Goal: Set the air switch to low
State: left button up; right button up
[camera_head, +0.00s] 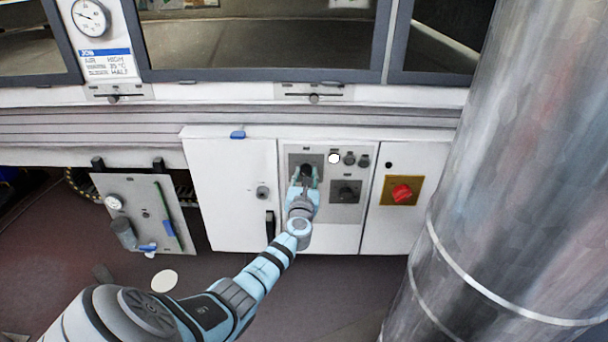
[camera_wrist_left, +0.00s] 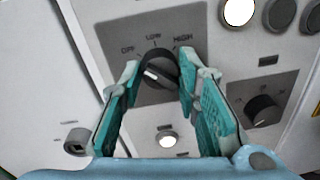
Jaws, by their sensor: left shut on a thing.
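The switch knob (camera_wrist_left: 158,68) is a round black dial with a white mark, on a grey plate lettered OFF, LOW and HIGH. The white mark sits on the knob's lower left side, on the OFF side and away from LOW and HIGH. In the head view the knob (camera_head: 306,170) shows at the gripper's tip. My left gripper (camera_head: 303,180) reaches up to it from below. In the left wrist view its teal fingers (camera_wrist_left: 160,90) stand on both sides of the knob, shut on it. My right gripper is not in view.
A white lamp (camera_head: 334,158) and dark buttons sit to the right of the plate. A second dark knob (camera_head: 346,193) is below them. A red switch (camera_head: 401,193) on yellow is farther right. A large metal cylinder (camera_head: 500,170) stands at the right.

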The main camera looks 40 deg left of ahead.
pick_arm(q)
jog(key=m+p, duration=0.3)
jog(key=m, duration=0.2)
jog(key=shift+a+r+p, duration=0.1)
jog(key=shift+r+p, duration=0.1)
jog(key=shift+p, duration=0.15)
jog(key=shift+m+g, duration=0.3)
jog(key=shift+m, duration=0.2)
jog(key=shift+m+p, duration=0.75)
jog(key=shift+m, duration=0.45)
jog(key=shift+a, duration=0.1)
jog(key=shift+m, duration=0.3)
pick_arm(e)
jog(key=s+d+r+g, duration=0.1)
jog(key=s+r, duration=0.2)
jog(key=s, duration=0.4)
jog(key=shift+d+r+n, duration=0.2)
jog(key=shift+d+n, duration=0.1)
pick_arm(q)
jog(key=shift+r, duration=0.1)
